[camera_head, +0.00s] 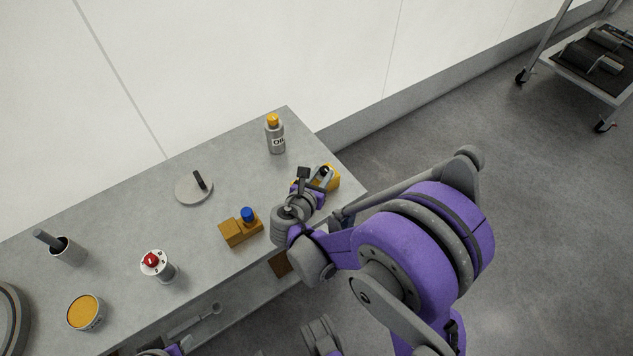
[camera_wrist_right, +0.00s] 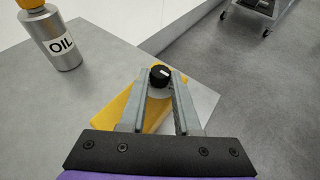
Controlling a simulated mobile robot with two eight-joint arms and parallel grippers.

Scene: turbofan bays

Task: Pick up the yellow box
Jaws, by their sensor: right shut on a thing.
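The yellow box (camera_head: 332,181) is at the right end of the grey workbench, partly hidden by my right gripper (camera_head: 318,174). In the right wrist view the yellow box (camera_wrist_right: 122,103) lies under and between the fingers. A round black knob with a white mark (camera_wrist_right: 160,76) shows between the fingertips. My right gripper (camera_wrist_right: 160,82) is shut on the yellow box, with one finger on each side of the knob. I cannot tell whether the box is clear of the bench.
On the workbench (camera_head: 130,215) stand an oil bottle (camera_head: 275,138), a grey disc with a black handle (camera_head: 188,190), an orange-brown block with a blue knob (camera_head: 236,232), a red-buttoned device (camera_head: 158,267), a cup (camera_head: 68,252) and an orange-topped tin (camera_head: 86,313). A cart (camera_head: 590,72) stands far right.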

